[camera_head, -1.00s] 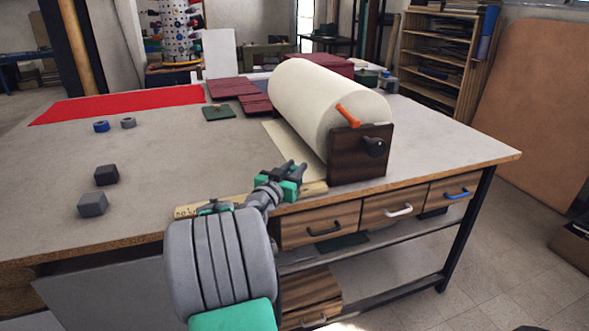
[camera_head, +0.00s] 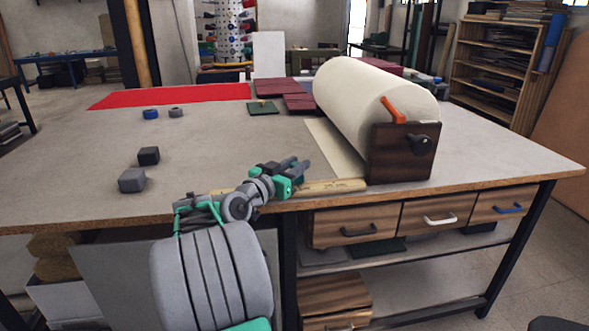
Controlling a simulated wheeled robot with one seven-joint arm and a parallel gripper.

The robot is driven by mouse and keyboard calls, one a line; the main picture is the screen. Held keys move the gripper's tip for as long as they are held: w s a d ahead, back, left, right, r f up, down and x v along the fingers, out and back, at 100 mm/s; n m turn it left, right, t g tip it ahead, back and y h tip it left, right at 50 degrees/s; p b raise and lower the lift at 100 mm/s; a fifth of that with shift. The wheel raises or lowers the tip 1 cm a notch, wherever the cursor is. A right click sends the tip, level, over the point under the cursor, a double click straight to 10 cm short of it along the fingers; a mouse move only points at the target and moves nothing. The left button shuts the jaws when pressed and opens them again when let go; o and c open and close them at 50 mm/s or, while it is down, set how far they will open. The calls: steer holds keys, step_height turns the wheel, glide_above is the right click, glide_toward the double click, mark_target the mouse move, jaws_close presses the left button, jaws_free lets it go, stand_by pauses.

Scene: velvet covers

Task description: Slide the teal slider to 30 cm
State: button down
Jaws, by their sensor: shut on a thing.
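A pale wooden ruler (camera_head: 335,187) lies along the front edge of the worktable, its middle hidden behind my arm. Its markings are too small to read. My gripper (camera_head: 303,168) is low over the ruler, left of its right end, with its jaws closed. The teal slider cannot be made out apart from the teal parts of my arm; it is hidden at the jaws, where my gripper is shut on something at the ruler.
A large cream roll (camera_head: 365,100) with a dark wooden end block (camera_head: 400,155) and orange lever stands right of my gripper. Grey and black blocks (camera_head: 132,180) sit to the left. Drawers (camera_head: 355,223) are below the edge.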

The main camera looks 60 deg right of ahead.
steer(key=c, duration=1.2)
jaws_free()
steer(key=shift+o, duration=0.2)
steer(key=a, duration=0.2)
steer(key=w+a, duration=0.1)
steer(key=a, duration=0.4)
steer(key=shift+w+a, duration=0.15)
steer(key=shift+a, duration=0.2)
